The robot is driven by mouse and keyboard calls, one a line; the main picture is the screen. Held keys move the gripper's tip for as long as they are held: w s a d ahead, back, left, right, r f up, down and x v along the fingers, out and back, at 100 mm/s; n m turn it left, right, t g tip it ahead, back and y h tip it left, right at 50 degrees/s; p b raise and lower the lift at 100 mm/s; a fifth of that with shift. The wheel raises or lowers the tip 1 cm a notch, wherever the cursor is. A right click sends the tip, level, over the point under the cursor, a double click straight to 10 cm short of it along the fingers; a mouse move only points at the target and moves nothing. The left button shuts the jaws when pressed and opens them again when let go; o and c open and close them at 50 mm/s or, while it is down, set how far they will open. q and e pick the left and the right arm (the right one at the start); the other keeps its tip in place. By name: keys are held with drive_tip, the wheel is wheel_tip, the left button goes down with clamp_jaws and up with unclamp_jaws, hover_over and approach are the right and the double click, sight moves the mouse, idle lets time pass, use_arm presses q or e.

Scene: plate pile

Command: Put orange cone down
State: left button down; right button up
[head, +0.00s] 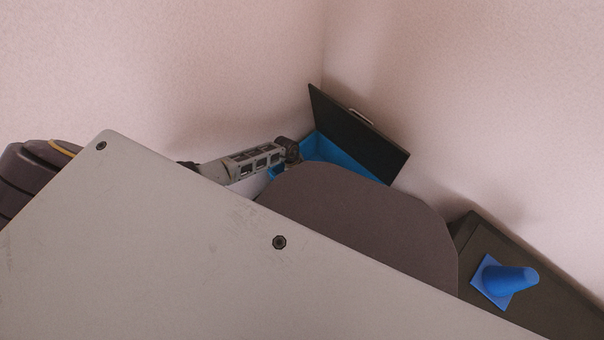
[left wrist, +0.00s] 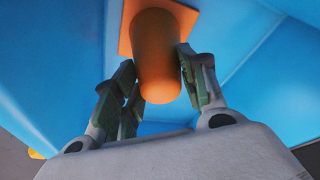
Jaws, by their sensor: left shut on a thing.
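The orange cone (left wrist: 157,40) shows in the left wrist view, its square base away from the camera and its rounded narrow end toward it. My left gripper (left wrist: 156,72) is shut on the cone, one finger at each side of the narrow end. Blue walls and surfaces (left wrist: 60,50) surround the cone there. I cannot tell whether its base touches the blue surface. In the head view the cone is hidden. A blue box (head: 335,153) with its dark lid (head: 355,128) raised stands in the corner, and my left arm reaches to it. My right gripper is out of view.
A blue cone (head: 510,279) stands on a dark surface (head: 540,311) at the lower right of the head view. Pale walls meet behind the blue box. My own body covers much of the foreground.

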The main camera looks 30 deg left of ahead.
use_arm(q)
drive_tip(key=c, duration=0.8)
unclamp_jaws()
drive_tip(key=shift+r, duration=0.1)
